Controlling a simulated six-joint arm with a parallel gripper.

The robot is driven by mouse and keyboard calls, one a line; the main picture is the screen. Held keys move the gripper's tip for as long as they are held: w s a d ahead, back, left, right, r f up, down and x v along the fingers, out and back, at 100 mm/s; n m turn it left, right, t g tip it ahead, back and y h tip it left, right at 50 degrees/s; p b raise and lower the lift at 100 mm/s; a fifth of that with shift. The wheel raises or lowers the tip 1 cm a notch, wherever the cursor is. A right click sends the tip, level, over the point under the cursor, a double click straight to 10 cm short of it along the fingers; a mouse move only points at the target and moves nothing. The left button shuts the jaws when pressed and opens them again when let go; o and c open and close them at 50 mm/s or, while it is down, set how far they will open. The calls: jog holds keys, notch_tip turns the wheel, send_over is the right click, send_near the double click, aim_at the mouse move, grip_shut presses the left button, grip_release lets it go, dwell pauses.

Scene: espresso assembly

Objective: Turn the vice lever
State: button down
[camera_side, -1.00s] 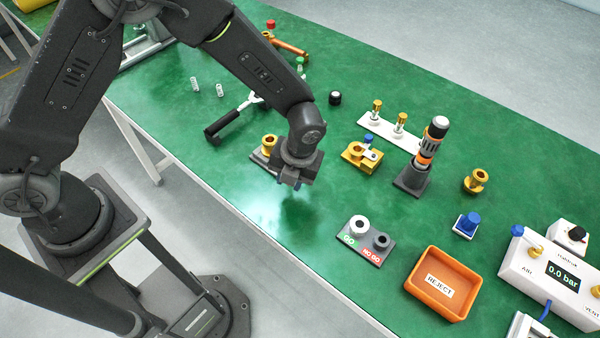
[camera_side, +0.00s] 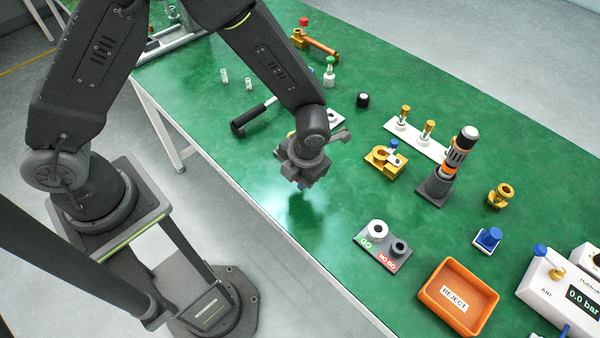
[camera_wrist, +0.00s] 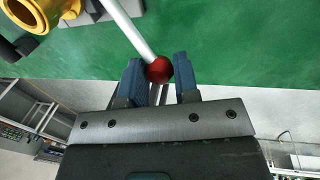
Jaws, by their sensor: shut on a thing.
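In the wrist view, the vice lever (camera_wrist: 130,32) is a silver rod ending in a dark red ball knob (camera_wrist: 159,70). My gripper (camera_wrist: 159,78) has its two blue fingers on either side of the knob and is shut on it. The rod runs up and left from the fingers, toward the vice (camera_wrist: 88,12), only partly in view. A brass part (camera_wrist: 28,15) sits by the vice at the top left. In the side view, my gripper (camera_side: 301,184) points down near the table's front edge. It hides the lever and most of the vice there.
A black-handled tool (camera_side: 250,118) lies left of my gripper on the green table (camera_side: 330,270). To the right stand the GO/NO GO gauge block (camera_side: 375,258), a brass part (camera_side: 384,160), a dark stand with an orange-banded tool (camera_side: 455,160) and the orange REJECT tray (camera_side: 430,291).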

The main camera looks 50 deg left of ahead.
jog(key=c, duration=0.9)
grip_release()
jog(key=shift+o, duration=0.2)
notch_tip(320, 180, up, 14)
jog(key=d, duration=0.2)
jog(key=shift+d+f, duration=0.15)
jog(key=shift+d, duration=0.2)
